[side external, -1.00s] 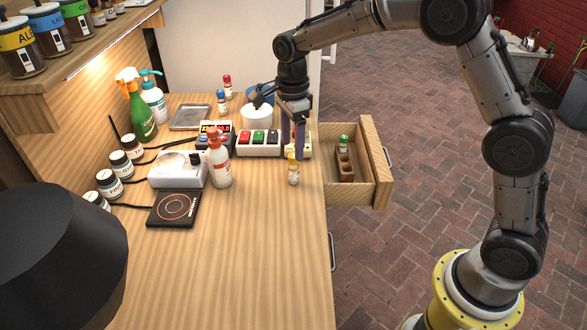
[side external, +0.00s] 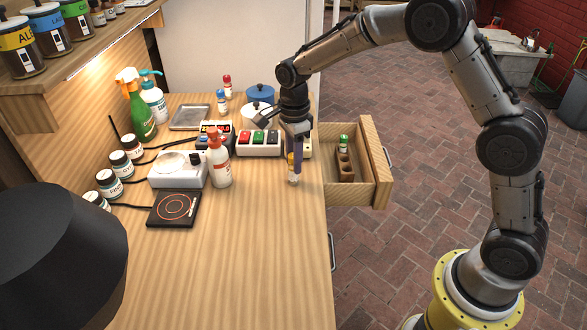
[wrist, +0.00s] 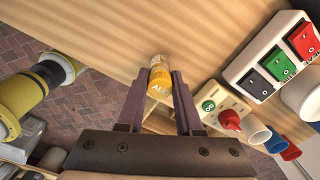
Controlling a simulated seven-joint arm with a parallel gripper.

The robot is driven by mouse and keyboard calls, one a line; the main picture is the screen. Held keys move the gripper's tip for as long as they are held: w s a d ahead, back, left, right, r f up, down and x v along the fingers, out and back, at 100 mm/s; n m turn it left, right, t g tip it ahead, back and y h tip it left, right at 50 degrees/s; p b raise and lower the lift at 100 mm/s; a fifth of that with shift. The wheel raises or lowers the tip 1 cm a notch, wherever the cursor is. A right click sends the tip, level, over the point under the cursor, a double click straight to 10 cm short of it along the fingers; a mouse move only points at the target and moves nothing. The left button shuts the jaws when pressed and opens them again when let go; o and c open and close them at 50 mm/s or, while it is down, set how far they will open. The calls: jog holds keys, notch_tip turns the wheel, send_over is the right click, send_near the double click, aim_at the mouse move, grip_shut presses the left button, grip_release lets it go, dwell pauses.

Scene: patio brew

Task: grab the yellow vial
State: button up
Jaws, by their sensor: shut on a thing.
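The yellow vial (side external: 291,173) stands upright on the wooden counter near its right edge, below the power box with coloured switches. My gripper (side external: 295,168) is lowered over it from above, with its purple fingers around the vial and partly hiding it. In the wrist view the vial (wrist: 160,75) has a yellow band with dark lettering and sits between the two fingertips (wrist: 159,82). The fingers are shut on it. The vial's base appears to be at the counter surface; I cannot tell if it is lifted.
A white box with red and green switches (side external: 258,143) stands behind the gripper. An open drawer (side external: 368,165) with a wooden vial rack (side external: 345,167) juts out on the right. The front counter is clear.

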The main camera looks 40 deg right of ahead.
grip_shut()
jog(key=shift+r, duration=0.1)
